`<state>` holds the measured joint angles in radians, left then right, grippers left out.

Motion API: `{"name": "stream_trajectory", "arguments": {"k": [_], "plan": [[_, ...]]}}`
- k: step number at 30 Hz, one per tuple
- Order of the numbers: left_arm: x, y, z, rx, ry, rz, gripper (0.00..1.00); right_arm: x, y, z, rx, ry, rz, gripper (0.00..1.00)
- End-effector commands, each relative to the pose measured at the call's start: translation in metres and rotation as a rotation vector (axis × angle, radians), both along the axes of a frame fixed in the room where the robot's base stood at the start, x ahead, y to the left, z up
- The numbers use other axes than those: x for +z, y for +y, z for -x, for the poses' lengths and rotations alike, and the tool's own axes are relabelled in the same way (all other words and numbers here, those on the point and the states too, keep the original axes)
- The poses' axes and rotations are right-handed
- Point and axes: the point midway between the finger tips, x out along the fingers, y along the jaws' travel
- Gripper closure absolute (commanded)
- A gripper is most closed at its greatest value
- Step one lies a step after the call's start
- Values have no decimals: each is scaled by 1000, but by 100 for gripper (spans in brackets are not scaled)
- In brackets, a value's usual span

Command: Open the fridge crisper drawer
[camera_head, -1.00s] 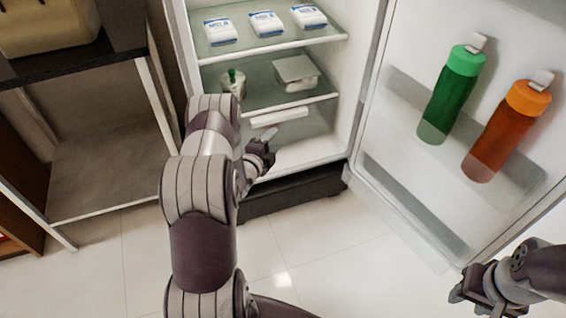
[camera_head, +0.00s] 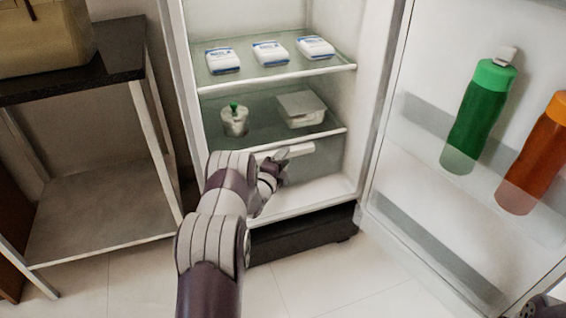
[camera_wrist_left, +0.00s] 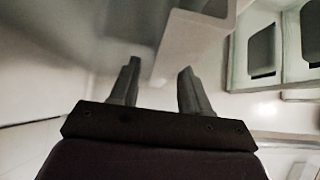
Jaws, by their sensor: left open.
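The fridge stands open. Its crisper drawer (camera_head: 318,168) is a pale, see-through front below the lower glass shelf, with a light handle (camera_head: 299,149) along its top; it looks shut. My left gripper (camera_head: 278,166) is at the drawer front, just below the handle's left part, and my arm hides the drawer's left side. In the left wrist view the two fingers (camera_wrist_left: 158,84) are apart, with a pale bar, likely the handle (camera_wrist_left: 190,42), just beyond and between their tips. I cannot tell whether they touch it. Only a bit of my right gripper (camera_head: 543,307) shows at the bottom right corner.
White-blue packs (camera_head: 270,53) lie on the upper shelf. A jar (camera_head: 234,121) and a lidded container (camera_head: 302,109) stand on the lower shelf. The open door (camera_head: 410,165) at right holds green (camera_head: 478,120) and orange (camera_head: 530,165) bottles. A rack (camera_head: 95,205) stands at left.

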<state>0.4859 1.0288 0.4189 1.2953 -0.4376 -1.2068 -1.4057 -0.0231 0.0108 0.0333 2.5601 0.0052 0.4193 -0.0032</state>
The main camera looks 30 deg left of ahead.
Motion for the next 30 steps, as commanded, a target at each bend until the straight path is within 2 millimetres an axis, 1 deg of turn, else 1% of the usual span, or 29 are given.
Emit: {"name": "stream_trajectory", "arguments": {"k": [4,5,6,8,9,14,19,23,30], "plan": [[0,0,0,0,0,0,53,1,0,0,0,0,0,57],[0,0,0,0,0,0,63,1,0,0,0,0,0,57],[0,0,0,0,0,0,76,1,0,0,0,0,0,57],[0,0,0,0,1,0,96,1,0,0,0,0,0,57],[0,0,0,0,1,0,100,1,0,0,0,0,0,57],[0,-1,2,0,3,1,100,2,0,0,0,0,0,57],[1,-12,11,0,7,4,100,12,0,0,0,0,0,57],[3,-29,26,-1,10,5,100,27,0,0,0,0,0,57],[2,-70,60,-2,12,5,100,52,0,0,0,0,0,57]]}}
